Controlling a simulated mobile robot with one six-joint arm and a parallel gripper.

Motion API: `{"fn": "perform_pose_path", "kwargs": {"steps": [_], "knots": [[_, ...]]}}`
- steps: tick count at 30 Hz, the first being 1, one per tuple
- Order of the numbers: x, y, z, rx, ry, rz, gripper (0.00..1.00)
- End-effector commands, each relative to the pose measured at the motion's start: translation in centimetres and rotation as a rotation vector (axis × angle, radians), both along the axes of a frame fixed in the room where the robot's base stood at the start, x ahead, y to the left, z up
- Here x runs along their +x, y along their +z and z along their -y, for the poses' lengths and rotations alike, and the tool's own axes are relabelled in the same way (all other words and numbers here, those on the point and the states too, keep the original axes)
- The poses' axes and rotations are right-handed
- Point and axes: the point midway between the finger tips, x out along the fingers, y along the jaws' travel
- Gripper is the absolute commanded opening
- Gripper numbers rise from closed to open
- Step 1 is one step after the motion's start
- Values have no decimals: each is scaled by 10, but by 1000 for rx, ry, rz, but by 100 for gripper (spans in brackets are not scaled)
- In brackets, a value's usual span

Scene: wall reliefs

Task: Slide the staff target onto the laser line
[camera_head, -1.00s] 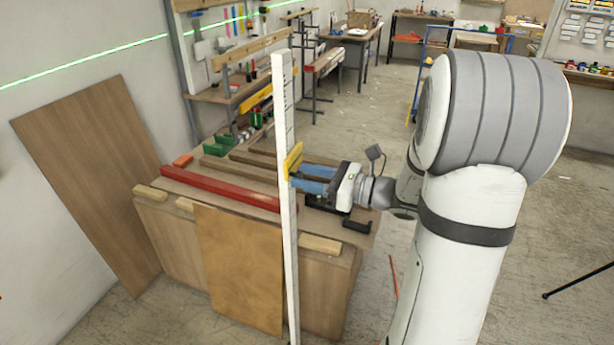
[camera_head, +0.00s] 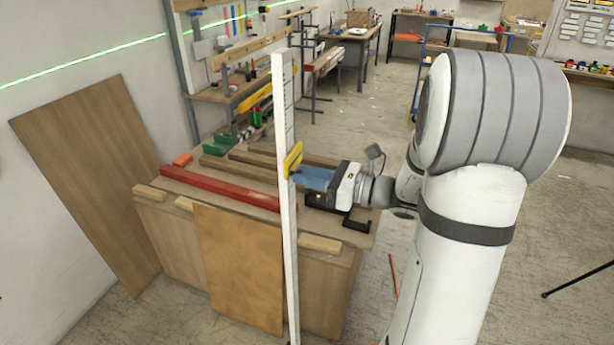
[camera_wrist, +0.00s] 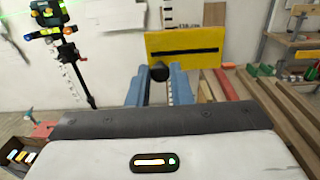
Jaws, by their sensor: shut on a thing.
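The staff (camera_head: 287,230) is a tall white upright post with dark marks in front of the workbench. The staff target (camera_head: 292,159) is a yellow plate on it; in the wrist view the target (camera_wrist: 199,43) shows a black horizontal stripe. A black knob (camera_wrist: 160,71) sits at its lower left edge. My gripper (camera_head: 300,177) has blue fingers and is shut on the knob; it also shows in the wrist view (camera_wrist: 159,75). The green laser line (camera_head: 100,55) runs slanting across the left wall, higher in the picture than the target.
A workbench (camera_head: 265,208) with a red beam (camera_head: 220,188) and timber pieces stands behind the staff. A wooden board (camera_head: 85,180) leans on the wall. In the wrist view a device on a black tripod (camera_wrist: 70,50) stands at left. Open floor lies right of my arm.

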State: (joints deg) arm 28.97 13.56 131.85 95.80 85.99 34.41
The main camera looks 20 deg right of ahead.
Motion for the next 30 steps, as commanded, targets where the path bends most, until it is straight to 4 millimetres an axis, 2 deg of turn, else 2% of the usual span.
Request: {"fn": "perform_pose_path", "kwargs": {"steps": [12, 22, 23, 30], "knots": [[0, 57, 0, -1, 1, 3, 0], [0, 56, 0, 0, 1, 1, 0], [0, 56, 0, 0, 1, 1, 22], [0, 55, -1, 0, 1, 0, 40]]}}
